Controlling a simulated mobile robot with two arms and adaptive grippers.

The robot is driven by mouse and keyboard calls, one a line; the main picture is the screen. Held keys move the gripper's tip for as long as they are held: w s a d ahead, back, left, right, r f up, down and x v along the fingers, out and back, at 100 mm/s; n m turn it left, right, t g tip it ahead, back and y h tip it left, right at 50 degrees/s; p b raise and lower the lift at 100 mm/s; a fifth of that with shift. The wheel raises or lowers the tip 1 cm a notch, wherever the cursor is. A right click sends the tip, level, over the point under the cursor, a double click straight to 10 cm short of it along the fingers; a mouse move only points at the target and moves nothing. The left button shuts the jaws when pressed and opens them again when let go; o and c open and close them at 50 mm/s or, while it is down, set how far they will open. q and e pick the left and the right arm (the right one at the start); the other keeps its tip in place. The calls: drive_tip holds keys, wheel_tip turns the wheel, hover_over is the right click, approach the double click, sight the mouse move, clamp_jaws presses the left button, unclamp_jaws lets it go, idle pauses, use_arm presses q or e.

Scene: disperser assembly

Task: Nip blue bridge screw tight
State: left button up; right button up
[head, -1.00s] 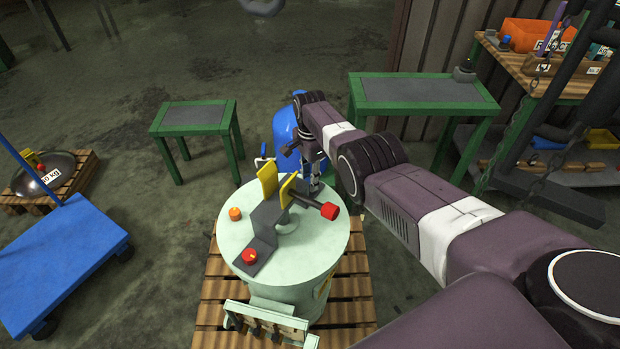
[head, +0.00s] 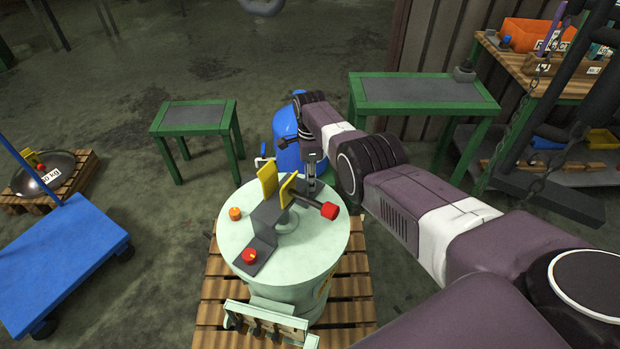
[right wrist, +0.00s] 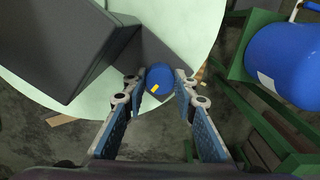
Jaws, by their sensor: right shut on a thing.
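The blue bridge screw (right wrist: 160,82) shows in the right wrist view as a round blue head with a small yellow mark, over the pale green lid edge. My right gripper (right wrist: 160,85) has a finger on either side of it and is shut on it. In the head view my right gripper (head: 312,182) points down at the far right of the lid, behind the dark grey bridge (head: 268,215); the screw is hidden there. The bridge carries yellow plates (head: 267,180) and a red-ended bar (head: 329,211). A red screw (head: 250,256) sits at its near foot. My left gripper is not in view.
The pale green drum (head: 300,262) stands on a wooden pallet (head: 218,300). An orange knob (head: 235,214) is on its lid. A blue cylinder (head: 286,135) stands close behind. Green tables (head: 195,115) are farther back; a blue cart (head: 65,262) is at left.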

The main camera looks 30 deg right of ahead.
drive_tip(key=shift+r, duration=0.1)
drive_tip(key=o, duration=1)
drive_tip(key=shift+o, duration=0.8)
wheel_tip(320, 180, up, 12)
